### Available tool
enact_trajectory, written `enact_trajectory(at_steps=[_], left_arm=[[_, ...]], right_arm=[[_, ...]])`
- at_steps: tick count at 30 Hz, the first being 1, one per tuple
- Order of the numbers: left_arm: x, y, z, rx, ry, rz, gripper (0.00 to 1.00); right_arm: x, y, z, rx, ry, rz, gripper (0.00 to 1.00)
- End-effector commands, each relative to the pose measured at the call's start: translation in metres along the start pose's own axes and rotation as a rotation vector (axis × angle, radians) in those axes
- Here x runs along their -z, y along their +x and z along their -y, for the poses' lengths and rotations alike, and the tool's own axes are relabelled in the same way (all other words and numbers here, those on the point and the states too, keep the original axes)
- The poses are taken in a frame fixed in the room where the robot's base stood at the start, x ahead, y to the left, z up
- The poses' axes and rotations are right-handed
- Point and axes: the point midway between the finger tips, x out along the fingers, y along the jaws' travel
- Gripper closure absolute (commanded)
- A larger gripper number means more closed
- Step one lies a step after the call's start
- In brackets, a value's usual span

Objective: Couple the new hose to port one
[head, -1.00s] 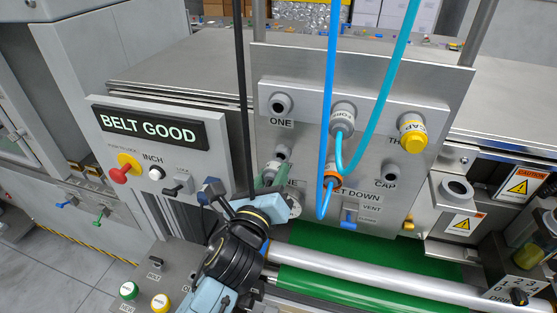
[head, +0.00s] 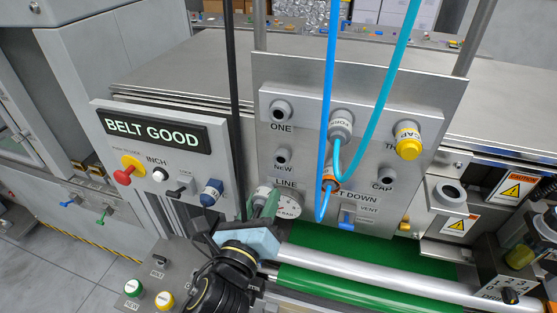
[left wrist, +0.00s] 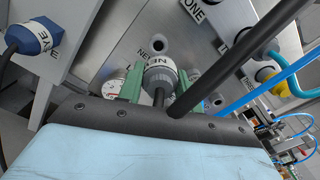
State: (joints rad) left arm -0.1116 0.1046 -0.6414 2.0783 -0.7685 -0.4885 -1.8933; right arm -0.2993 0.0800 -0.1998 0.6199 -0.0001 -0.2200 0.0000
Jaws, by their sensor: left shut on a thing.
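My left gripper (head: 268,205) has green fingers and sits in front of the lower left of the port panel. The left wrist view shows the fingers shut on a grey hose coupling (left wrist: 158,78) marked NEW, with a dark hose end below it. In the head view the fingers largely hide this coupling. The coupling is apart from the bare stub marked NEW (head: 282,157), which also shows behind it in the left wrist view (left wrist: 159,44). Port one (head: 281,110), labelled ONE, is an empty grey socket above that stub. My right gripper is not in view.
A grey coupling with a teal hose (head: 340,126) sits on the middle port. A yellow cap (head: 408,142) covers the third port. An orange-collared blue hose (head: 329,178) hangs right of my gripper. A gauge (head: 288,202) is close beside it. A black hose (head: 235,110) runs vertically.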

Motion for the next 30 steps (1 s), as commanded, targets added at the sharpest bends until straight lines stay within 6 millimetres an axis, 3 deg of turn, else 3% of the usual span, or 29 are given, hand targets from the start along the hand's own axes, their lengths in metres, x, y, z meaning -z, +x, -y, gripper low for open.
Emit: enact_trajectory(at_steps=[1, 4, 16, 21, 30], left_arm=[[-0.014, 0.000, 0.008, 0.002, 0.000, 0.005, 0.92], [-0.025, -0.001, 0.014, 0.002, 0.000, 0.005, 0.92], [-0.094, -0.014, 0.054, 0.005, 0.000, 0.010, 0.92], [-0.107, -0.017, 0.061, 0.003, -0.001, 0.007, 0.92], [-0.110, -0.017, 0.063, 0.001, 0.000, 0.005, 0.92]], right_arm=[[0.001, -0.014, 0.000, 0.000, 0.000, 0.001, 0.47], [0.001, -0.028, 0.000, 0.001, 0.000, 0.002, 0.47], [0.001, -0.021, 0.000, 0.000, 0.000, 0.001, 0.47], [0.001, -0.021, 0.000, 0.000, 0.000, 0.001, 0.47], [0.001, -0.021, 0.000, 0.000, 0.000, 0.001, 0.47]])
